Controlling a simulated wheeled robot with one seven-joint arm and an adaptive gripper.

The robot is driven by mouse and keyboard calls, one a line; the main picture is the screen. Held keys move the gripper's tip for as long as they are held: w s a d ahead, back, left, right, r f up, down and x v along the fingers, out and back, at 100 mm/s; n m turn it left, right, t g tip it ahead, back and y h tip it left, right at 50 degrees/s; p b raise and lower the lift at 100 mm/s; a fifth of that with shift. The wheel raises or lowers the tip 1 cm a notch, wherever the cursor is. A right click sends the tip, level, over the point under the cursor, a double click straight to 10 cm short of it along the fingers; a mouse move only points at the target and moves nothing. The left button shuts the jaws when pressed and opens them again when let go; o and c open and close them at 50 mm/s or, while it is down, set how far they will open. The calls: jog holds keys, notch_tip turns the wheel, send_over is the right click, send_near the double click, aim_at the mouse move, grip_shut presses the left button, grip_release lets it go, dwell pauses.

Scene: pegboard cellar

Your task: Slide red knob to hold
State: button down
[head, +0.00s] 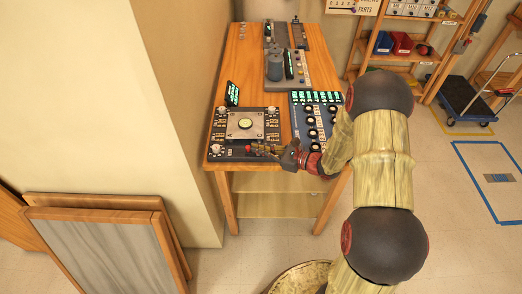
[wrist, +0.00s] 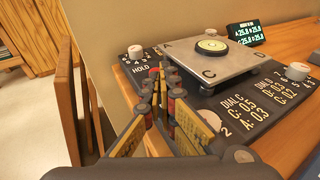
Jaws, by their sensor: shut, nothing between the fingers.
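The dark control panel (head: 231,152) sits at the near left of the wooden table. A small red knob (head: 248,148) shows near its front edge in the head view. My gripper (head: 276,150) is low over the panel's front right part, to the right of the red knob. In the wrist view my gripper (wrist: 162,82) is shut and empty, with its fingertips close to the panel. The HOLD label (wrist: 140,69) is just left of the fingertips. The red knob cannot be made out there, because the fingers hide part of the panel. I cannot tell whether they touch it.
A raised metal plate (wrist: 195,62) with a round yellow-green level stands on the panel. White dials (wrist: 297,71) and a small lit screen (wrist: 246,34) are around it. A blue panel of knobs (head: 328,112) is to the right. Leaning boards (head: 105,245) stand on the floor at left.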

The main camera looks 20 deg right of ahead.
aim_at(249, 155)
jog(key=shift+w+a, duration=0.3)
jog(key=shift+a, duration=0.65)
jog(key=shift+w+a, duration=0.25)
jog(key=shift+a, duration=0.65)
jog(key=shift+d, duration=0.1)
